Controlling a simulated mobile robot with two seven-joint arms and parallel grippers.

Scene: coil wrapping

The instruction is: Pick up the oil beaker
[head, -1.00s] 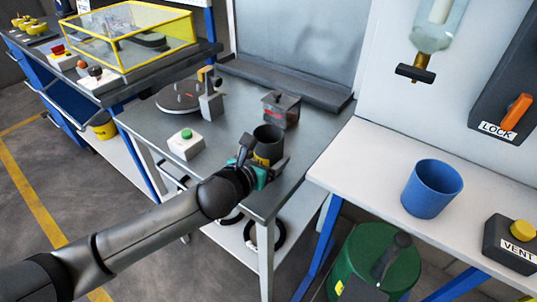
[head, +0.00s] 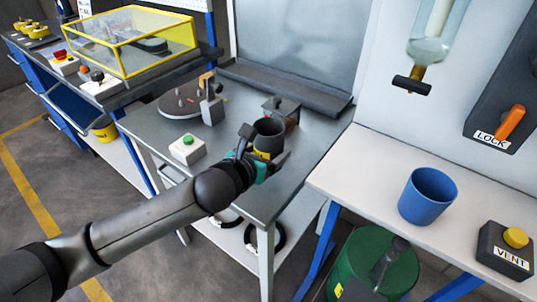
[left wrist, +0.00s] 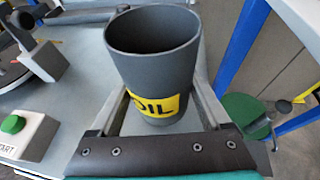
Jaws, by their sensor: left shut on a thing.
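The oil beaker (head: 268,137) is a dark grey open cup with a yellow label, at the front right of the grey metal table (head: 230,190). In the left wrist view the beaker (left wrist: 150,65) stands upright and its label partly reads "OIL". My left gripper (head: 265,148) is shut on the beaker, with one finger on each side. The fingers also show along the beaker's sides in the left wrist view (left wrist: 160,100). The beaker's base is partly hidden, and I cannot tell how far it is above the table. My right gripper is not in view.
A small metal box (head: 283,107) is close behind the beaker. A start button box (head: 187,149) and a round turntable (head: 180,103) are to the left. A blue cup (head: 428,197) and a vent button box (head: 506,250) stand on the white bench at right.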

